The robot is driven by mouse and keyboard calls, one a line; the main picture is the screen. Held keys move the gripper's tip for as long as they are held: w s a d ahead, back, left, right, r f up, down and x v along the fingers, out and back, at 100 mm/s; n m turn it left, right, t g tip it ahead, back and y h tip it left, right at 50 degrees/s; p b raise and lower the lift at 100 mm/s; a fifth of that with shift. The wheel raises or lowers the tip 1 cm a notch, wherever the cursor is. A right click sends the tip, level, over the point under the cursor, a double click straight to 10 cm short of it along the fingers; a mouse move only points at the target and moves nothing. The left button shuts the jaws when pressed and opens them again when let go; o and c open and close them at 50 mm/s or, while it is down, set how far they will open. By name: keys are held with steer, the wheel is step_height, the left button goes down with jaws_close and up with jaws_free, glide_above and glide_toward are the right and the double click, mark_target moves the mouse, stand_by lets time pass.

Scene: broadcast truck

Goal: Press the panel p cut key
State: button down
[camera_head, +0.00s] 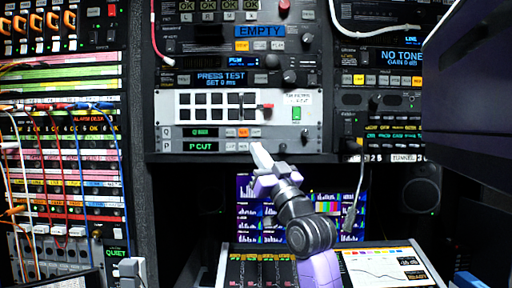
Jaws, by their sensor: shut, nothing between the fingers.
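The panel P strip (165,147) is the lower of two thin grey strips in the rack, marked "P". Its small display (200,146) reads "P CUT" in green. A row of small keys (231,147) sits right of the display; their legends are too small to read. My gripper (258,148) is shut and empty, its pale fingertips in front of the right part of this row. They hide part of the strip there. I cannot tell whether the tips touch a key.
The panel Q strip (168,132) lies just above, with an orange-lit key (243,132). Higher up is a white panel (170,105) with black keys and a red-tipped lever (266,107). Patch cables (70,180) hang at left. A dark monitor (475,90) juts in at right.

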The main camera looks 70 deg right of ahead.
steer(key=shift+s+a, duration=0.3)
steer(key=shift+a, duration=0.4)
steer(key=shift+s+a, duration=0.25)
steer(key=shift+a, duration=0.4)
steer(key=shift+r, duration=0.1)
steer(key=s+a+f+g+y, duration=0.1)
steer(key=s+a+f+y, duration=0.1)
steer(key=a+f, duration=1.1)
steer(key=s+a+f+y, duration=0.1)
steer(key=a+f+y, duration=0.1)
steer(key=a+f, duration=1.15)
steer(key=s+a+f+n+g+y, duration=0.2)
steer(key=s+a+f+n+y, duration=0.1)
steer(key=s+a+f+y, duration=0.2)
steer(key=s+a+f+n+g+y, duration=0.2)
steer(key=s+a+f+n+y, duration=0.2)
steer(key=s+a+f, duration=0.5)
steer(key=s+f+y, duration=0.1)
steer(key=s+f, duration=0.3)
steer(key=f, duration=0.1)
steer(key=shift+s+a+f+g+y, duration=0.15)
steer(key=shift+f+g+y, duration=0.15)
steer(key=shift+f+y, duration=0.1)
